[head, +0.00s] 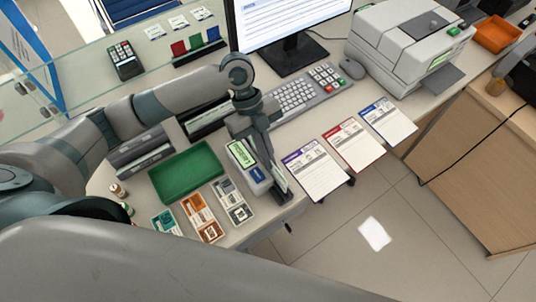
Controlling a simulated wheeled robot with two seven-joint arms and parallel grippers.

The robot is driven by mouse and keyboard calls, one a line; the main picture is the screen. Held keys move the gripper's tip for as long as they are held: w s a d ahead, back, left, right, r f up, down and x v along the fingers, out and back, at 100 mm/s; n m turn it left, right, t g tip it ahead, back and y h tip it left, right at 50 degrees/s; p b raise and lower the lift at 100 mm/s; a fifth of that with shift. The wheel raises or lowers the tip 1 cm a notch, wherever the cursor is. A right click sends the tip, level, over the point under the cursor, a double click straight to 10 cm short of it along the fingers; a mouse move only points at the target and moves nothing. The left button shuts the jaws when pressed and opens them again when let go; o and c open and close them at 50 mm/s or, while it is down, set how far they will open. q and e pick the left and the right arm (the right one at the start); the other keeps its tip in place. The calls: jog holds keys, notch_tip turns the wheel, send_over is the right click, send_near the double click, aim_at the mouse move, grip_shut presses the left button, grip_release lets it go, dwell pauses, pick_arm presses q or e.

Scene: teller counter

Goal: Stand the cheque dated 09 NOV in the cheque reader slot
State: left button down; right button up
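Three small printed slips lie side by side at the counter's near edge: a teal one (165,222), an orange-brown one (201,214) and a grey one (233,203). Three larger forms with purple (318,175), red (353,146) and blue (388,123) headings lie to the right. I cannot read a date on any. A small device with a lit green display (242,153) and a dark slot-like side looks like the cheque reader. My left gripper (268,160) points down over it and partly hides it. Its finger gap and any held paper are unclear. My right gripper is not in view.
A green tray (188,172) lies left of the device. A glass screen (60,85) runs along the left.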

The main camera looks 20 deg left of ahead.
pick_arm(q)
jog(key=c, duration=2)
grip_release()
jog(key=shift+r, duration=0.15)
jog(key=shift+r+p, duration=3.2)
jog(key=shift+r, duration=0.15)
